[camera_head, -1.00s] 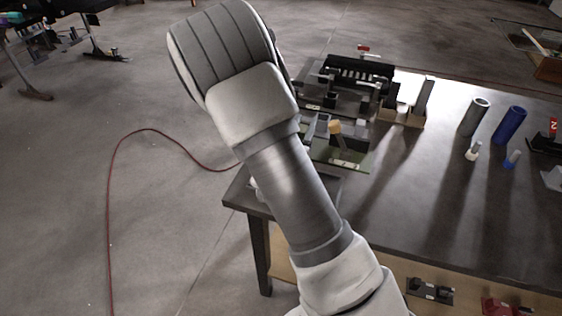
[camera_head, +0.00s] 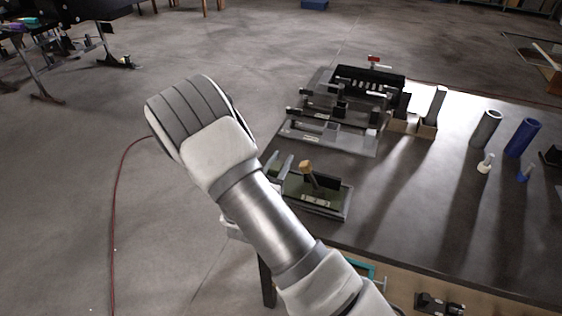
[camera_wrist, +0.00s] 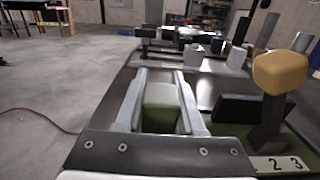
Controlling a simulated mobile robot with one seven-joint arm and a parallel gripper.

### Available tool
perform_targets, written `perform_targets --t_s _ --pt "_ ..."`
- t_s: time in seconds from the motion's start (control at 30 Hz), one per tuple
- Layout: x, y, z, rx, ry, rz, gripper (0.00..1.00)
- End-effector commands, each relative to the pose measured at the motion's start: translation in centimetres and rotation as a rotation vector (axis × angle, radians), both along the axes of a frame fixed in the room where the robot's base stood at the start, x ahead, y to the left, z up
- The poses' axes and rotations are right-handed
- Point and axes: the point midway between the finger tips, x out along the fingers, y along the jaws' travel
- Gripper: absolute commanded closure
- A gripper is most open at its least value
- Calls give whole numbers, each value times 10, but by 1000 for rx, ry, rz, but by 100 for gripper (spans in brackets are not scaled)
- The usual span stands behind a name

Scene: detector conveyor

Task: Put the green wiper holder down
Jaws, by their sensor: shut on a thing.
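The green wiper holder (camera_head: 328,203) shows in the head view at the near left corner of the table (camera_head: 420,215). It has a green base, a dark post with a tan block on top, and a numbered label. In the wrist view, my gripper (camera_wrist: 160,78) is shut on a green upright part of the holder (camera_wrist: 162,108), with one finger on each side. The base spreads to the right, with the tan-topped post standing there. My arm hides part of the holder in the head view. I cannot tell whether its base touches the table.
A grey fixture (camera_head: 335,138) with black parts stands just behind the holder. A grey cylinder (camera_head: 486,130) and a blue cylinder (camera_head: 523,138) stand further right. The table middle is clear. Floor lies left of the table edge, with a red cable (camera_head: 115,215).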

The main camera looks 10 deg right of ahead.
Motion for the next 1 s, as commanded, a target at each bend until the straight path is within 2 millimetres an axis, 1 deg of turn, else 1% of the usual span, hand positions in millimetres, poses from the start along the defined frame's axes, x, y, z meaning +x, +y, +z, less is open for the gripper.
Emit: perform_targets --t_s 0.13,0.27,0.3,0.43,0.47,0.7,0.83,0.97,1.0 --pt "0 0 2 -2 -2 -1 100" --pt "0 0 -2 -1 -2 -1 100" --pt "0 0 -2 0 0 0 57" --pt "0 0 -2 1 1 0 34" --pt "0 0 -2 1 1 0 33" --pt "0 0 -2 1 1 0 33" --pt "-1 1 2 1 2 1 33" --pt "-18 14 0 1 4 4 33" --pt "-25 18 1 -1 4 4 33"
